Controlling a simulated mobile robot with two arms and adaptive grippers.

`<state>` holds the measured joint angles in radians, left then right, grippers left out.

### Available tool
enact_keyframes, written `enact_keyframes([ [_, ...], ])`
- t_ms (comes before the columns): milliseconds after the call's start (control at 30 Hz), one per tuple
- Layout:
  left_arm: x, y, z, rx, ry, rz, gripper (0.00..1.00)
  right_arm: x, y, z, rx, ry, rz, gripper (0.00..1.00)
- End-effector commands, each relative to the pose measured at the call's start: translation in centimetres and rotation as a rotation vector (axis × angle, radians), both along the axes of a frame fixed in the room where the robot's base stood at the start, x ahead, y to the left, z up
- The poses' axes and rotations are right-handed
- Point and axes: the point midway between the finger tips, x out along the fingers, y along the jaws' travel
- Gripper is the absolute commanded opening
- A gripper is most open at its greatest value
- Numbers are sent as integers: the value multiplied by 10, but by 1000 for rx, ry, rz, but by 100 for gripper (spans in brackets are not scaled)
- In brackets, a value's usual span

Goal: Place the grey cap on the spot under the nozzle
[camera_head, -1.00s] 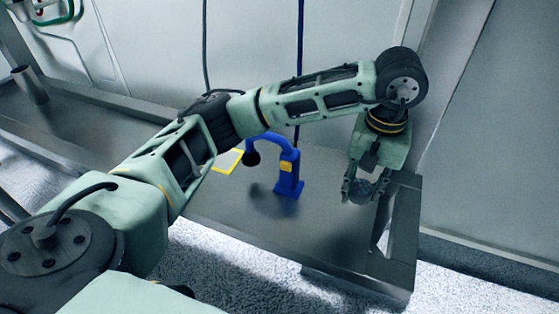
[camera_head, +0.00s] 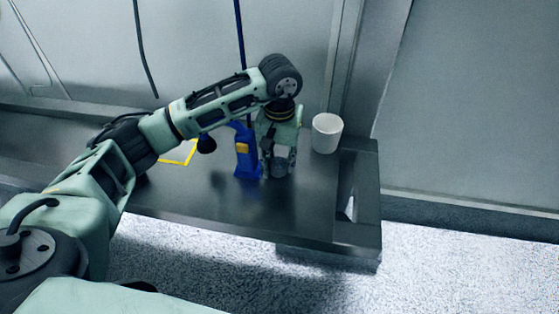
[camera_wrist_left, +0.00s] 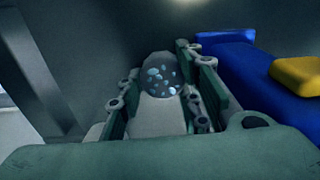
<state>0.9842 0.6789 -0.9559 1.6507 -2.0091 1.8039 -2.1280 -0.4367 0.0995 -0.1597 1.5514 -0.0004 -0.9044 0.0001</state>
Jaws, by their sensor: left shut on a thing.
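My left gripper (camera_head: 278,166) is shut on the grey cap (camera_head: 279,170), just right of the blue stand. In the left wrist view the cap (camera_wrist_left: 162,76) sits between the two fingers (camera_wrist_left: 160,102), with pale blue bits showing in it. The blue stand (camera_head: 247,155) has a yellow patch and a curved neck ending in a dark round nozzle (camera_head: 206,145) on its left. The stand (camera_wrist_left: 265,75) also shows at the right of the wrist view. A yellow outline (camera_head: 178,162) on the table lies left of the nozzle, partly behind my arm. My right gripper is out of view.
A white cup (camera_head: 327,134) stands on the table behind and right of the gripper. The dark table (camera_head: 225,195) is clear in front of the stand. Its right end has a raised frame (camera_head: 358,200). A wall runs along the back.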

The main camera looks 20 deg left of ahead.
Motion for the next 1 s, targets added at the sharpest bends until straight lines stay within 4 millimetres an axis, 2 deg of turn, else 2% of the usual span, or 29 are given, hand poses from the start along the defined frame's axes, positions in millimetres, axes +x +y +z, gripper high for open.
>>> enact_keyframes([
  [167, 1, 0, -1, -1, -3, 0, 7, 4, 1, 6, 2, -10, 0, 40],
  [500, 1, 0, -4, -1, -2, 0, 7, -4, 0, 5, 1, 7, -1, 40],
  [533, 1, 0, -4, -1, -2, 0, 33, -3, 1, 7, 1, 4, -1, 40],
  [600, 1, 0, -3, -1, -2, 0, 39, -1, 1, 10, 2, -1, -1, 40],
  [733, 1, 0, -3, -1, -2, 0, 51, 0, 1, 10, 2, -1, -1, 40],
  [1000, 0, 0, -3, -1, -2, 0, 51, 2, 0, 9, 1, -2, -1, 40],
])
